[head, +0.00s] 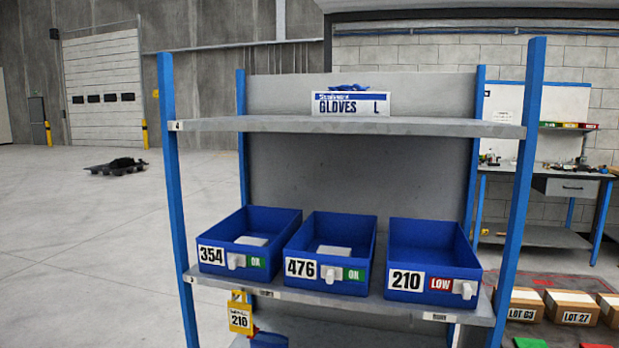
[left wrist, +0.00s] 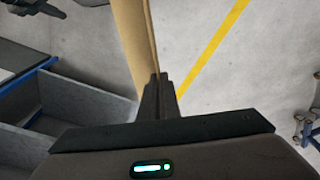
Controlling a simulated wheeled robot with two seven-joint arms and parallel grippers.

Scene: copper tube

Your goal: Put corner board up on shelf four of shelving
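In the left wrist view, a long tan strip, which looks like the corner board (left wrist: 131,40), runs from the top edge down to my left gripper (left wrist: 158,80). The dark fingers are close together on its lower end. The board's far end is out of view. The blue-posted shelving (head: 524,150) stands straight ahead in the head view. Its upper shelf (head: 300,125) carries a small white tag at the left end, too small to read surely. Neither of my grippers shows in the head view.
A GLOVES box (head: 350,103) stands mid upper shelf, with bare board on both sides. Blue bins 354 (head: 215,257), 476 (head: 300,268) and 210 (head: 400,282) fill most of the shelf below. A yellow 210 tag (head: 240,317) hangs lower left. Cartons (head: 570,298) lie at right.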

